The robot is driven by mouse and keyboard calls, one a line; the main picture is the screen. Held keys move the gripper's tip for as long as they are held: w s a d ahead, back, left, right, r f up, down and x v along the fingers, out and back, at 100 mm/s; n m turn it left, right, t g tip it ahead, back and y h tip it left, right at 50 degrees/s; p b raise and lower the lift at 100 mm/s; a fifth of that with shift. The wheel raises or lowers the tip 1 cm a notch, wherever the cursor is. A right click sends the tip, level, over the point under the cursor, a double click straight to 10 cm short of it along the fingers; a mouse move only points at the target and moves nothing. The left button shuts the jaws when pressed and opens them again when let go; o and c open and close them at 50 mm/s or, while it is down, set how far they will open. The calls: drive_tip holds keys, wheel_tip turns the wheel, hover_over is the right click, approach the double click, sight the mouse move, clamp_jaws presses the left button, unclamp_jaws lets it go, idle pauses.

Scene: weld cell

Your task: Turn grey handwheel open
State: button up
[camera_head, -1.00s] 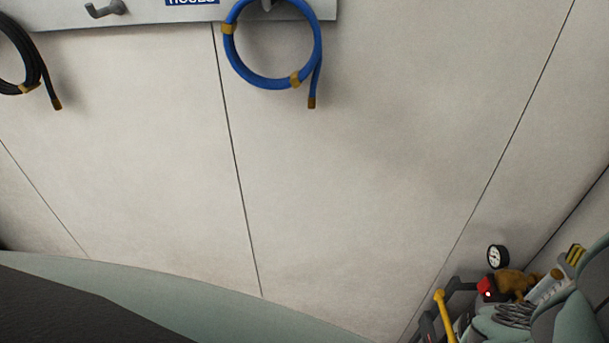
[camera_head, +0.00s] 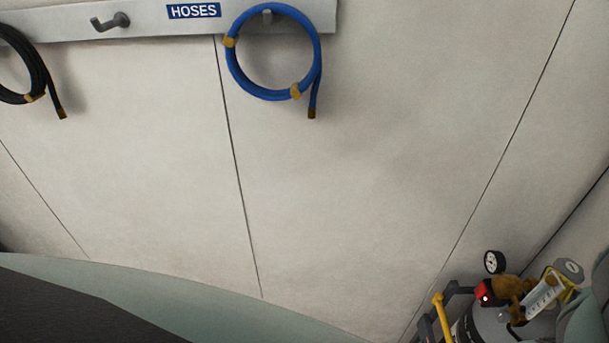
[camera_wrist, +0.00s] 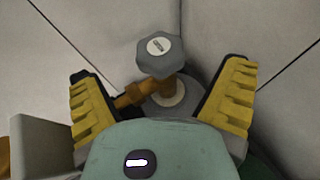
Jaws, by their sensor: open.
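The grey handwheel (camera_wrist: 159,54) is a lobed knob with a pale round label on top. It sits on a brass valve (camera_wrist: 150,92) in the wrist view, between and beyond the fingertips of my gripper (camera_wrist: 163,92). My gripper is open, its yellow ribbed fingers wide apart, and nothing is held.
A round gauge (camera_head: 494,262), a red part (camera_head: 484,293) and a clear flow tube (camera_head: 543,295) crowd around the valve. A yellow-and-dark frame (camera_head: 441,312) stands left of the cylinder. Hoses hang from a wall rail (camera_head: 140,20). Bare wall panels surround the cylinder.

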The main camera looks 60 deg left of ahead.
sight(573, 277)
drive_tip(key=shift+b+x, duration=0.5)
drive_tip(key=shift+x, duration=0.75)
drive_tip(key=shift+w+a+f+b, duration=0.25)
drive_tip(key=shift+w+f+b, duration=0.25)
drive_tip(key=shift+w+b, duration=0.1)
drive_tip(key=shift+b+x, duration=0.55)
drive_tip(key=shift+x, duration=0.25)
drive_tip(key=shift+a+r, duration=0.15)
drive_tip(key=shift+c, duration=0.4)
drive_tip(key=c, duration=1.1)
drive_tip(key=shift+c, duration=0.2)
drive_tip(key=shift+n+b, duration=0.3)
